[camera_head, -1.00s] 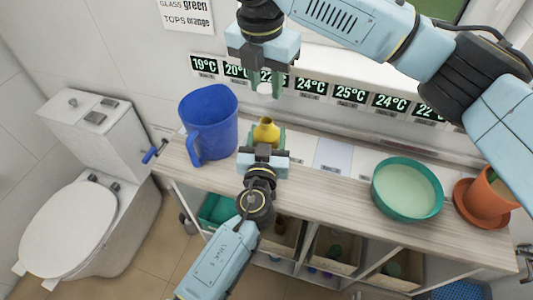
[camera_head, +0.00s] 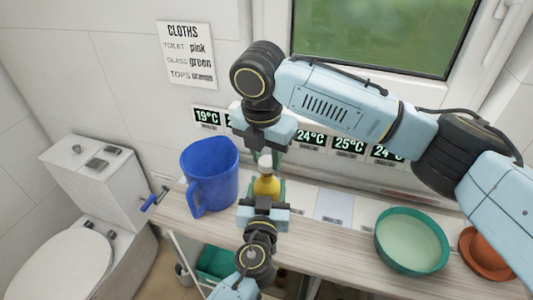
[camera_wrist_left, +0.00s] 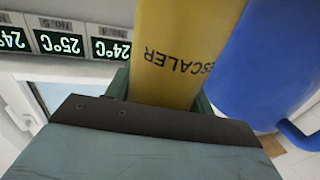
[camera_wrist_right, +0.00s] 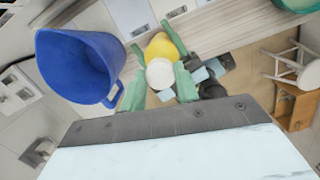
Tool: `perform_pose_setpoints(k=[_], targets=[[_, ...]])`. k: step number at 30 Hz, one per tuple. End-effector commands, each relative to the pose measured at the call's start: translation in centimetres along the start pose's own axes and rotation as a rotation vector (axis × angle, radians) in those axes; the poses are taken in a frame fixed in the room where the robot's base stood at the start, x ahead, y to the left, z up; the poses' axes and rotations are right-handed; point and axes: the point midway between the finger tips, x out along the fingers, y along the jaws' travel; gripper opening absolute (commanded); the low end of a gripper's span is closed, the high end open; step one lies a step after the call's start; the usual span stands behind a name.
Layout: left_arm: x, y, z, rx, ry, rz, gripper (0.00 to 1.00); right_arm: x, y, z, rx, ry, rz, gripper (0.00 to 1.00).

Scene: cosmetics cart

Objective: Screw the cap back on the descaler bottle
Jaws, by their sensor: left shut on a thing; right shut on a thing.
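The yellow descaler bottle (camera_head: 266,187) stands upright above the cart top, with "ESCALER" readable on it in the left wrist view (camera_wrist_left: 178,50). My left gripper (camera_head: 265,199) is shut around its body from the front. The white cap (camera_head: 265,162) is between the green fingers of my right gripper (camera_head: 266,155), which points down from above. In the right wrist view the cap (camera_wrist_right: 160,73) covers the bottle's mouth, with the yellow shoulder (camera_wrist_right: 161,46) showing beside it. The cap sits at the neck and appears to touch it; how far it is seated and its thread are hidden.
A blue jug (camera_head: 209,175) stands close left of the bottle. A green bowl of pale liquid (camera_head: 411,241) and a terracotta saucer (camera_head: 487,252) are at the right of the cart top (camera_head: 330,236). Temperature displays (camera_head: 348,146) line the wall behind.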

Motion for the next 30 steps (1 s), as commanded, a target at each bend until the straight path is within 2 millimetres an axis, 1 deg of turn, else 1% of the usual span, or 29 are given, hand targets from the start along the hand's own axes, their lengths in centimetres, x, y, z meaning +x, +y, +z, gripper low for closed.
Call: perform_pose_setpoints(k=[12,30], targets=[[0.0,0.0,0.0,0.000,0.000,0.000,0.12,1.8,0.0,-0.2,0.001,0.000,-0.001,0.10],[0.0,0.0,0.0,0.000,0.000,0.000,0.12,1.9,0.0,-0.2,0.001,0.000,0.000,0.10]])
